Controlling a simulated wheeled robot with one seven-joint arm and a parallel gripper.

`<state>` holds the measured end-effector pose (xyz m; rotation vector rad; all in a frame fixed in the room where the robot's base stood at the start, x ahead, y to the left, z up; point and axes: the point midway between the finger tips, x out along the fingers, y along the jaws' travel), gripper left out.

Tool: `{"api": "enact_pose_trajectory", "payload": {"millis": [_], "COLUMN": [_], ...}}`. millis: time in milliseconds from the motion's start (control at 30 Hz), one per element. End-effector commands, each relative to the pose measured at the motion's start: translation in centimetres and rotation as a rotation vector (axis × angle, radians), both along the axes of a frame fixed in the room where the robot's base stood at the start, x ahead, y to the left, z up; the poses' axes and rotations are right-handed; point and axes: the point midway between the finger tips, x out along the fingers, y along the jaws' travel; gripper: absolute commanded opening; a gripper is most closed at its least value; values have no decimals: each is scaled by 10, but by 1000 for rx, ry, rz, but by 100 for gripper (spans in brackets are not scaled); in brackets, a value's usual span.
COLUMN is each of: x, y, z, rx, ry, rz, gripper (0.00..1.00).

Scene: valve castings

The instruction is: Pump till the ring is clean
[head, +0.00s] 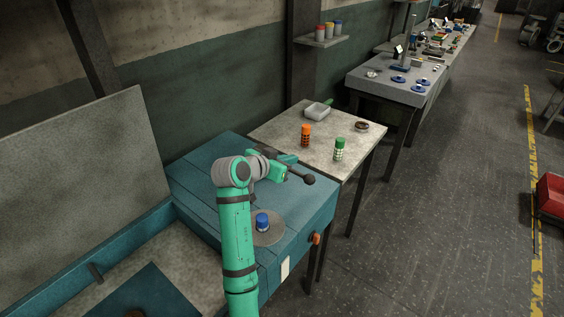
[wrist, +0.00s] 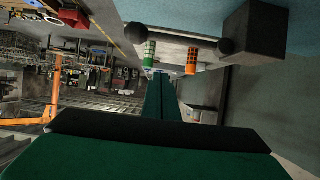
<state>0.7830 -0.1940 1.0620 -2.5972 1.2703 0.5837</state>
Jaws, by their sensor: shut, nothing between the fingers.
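My gripper (head: 294,159) is shut and empty above the teal bench (head: 205,185); its closed green fingers show in the wrist view (wrist: 163,85). A dark lever with a black ball knob (head: 309,180) stands out beside the gripper. A small dark round piece with a reddish-brown middle (head: 361,127) lies on the pale table. A brownish piece (head: 135,314) is cut off at the head view's bottom edge. I cannot tell whether either is the ring.
A blue-topped piece (head: 262,221) stands on a grey disc. An orange shaker (head: 305,135), a green one (head: 340,149) and a grey tray (head: 318,110) stand on the pale table (head: 280,128). An orange knob (head: 316,238) is on the bench front.

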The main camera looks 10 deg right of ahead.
Motion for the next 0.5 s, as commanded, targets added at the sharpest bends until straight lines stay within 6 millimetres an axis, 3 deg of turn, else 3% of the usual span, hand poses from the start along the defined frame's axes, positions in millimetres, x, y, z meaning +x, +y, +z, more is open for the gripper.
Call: {"api": "enact_pose_trajectory", "payload": {"millis": [167, 300, 500], "x": [18, 15, 12], "y": [-23, -17, -16], "z": [-14, -35, -50], "rx": [0, 0, 0], "ry": [1, 2, 0], "rz": [0, 3, 1], "gripper": [0, 0, 0]}}
